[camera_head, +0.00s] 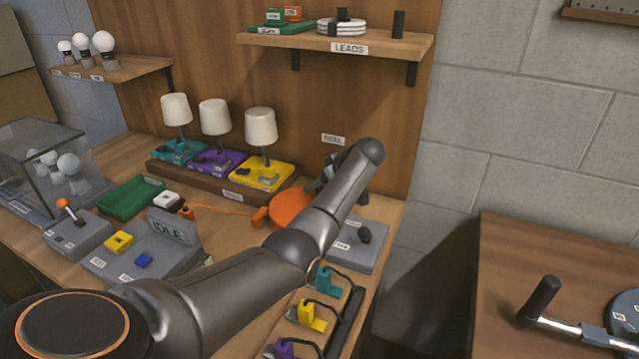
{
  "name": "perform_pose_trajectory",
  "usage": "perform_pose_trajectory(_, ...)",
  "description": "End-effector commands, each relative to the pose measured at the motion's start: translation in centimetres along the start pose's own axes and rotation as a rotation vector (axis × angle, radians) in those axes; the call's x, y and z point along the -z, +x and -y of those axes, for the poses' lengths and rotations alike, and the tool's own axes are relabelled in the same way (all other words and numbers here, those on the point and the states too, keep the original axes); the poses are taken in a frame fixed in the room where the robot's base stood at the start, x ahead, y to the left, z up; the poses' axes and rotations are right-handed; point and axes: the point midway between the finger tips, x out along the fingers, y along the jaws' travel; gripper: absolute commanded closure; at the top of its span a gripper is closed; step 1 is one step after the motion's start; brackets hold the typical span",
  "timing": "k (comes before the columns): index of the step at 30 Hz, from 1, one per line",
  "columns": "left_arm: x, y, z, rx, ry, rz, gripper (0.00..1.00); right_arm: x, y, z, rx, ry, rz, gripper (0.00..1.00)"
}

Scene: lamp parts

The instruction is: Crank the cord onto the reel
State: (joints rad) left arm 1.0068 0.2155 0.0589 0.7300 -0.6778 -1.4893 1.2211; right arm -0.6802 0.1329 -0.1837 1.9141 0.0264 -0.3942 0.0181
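The orange reel (291,207) lies on the workbench, partly covered by my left arm. An orange cord (222,209) runs left from it across the bench to a small orange end piece (187,211) near a white block. My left arm reaches in from the lower left and bends up over the reel's right side. My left gripper (331,176) is beside the reel's upper right, mostly hidden behind my forearm, so its fingers and any grip are not clear. No crank handle shows clearly on the reel. My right gripper is not in view.
Three lamps (216,127) stand on a wooden base behind the reel. A grey box with a dark knob (364,234) is right of my forearm. A console reading IDLE (173,229) stands at left. A black-handled crank (541,299) is on the separate right table.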

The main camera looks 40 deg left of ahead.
Motion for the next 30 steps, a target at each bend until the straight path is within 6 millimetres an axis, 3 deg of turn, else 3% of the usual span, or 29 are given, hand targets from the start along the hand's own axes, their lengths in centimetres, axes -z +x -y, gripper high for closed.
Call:
perform_pose_trajectory(5, 0.03, -0.02, 0.00, 0.000, -0.001, 0.000, 0.42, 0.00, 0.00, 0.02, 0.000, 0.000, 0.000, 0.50)
perform_pose_trajectory(20, 0.00, -0.05, 0.01, 0.001, 0.000, 0.000, 0.98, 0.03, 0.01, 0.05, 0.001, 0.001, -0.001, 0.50)
perform_pose_trajectory(30, -0.02, -0.05, 0.02, 0.001, 0.001, 0.000, 1.00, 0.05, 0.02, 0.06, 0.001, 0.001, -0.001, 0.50)
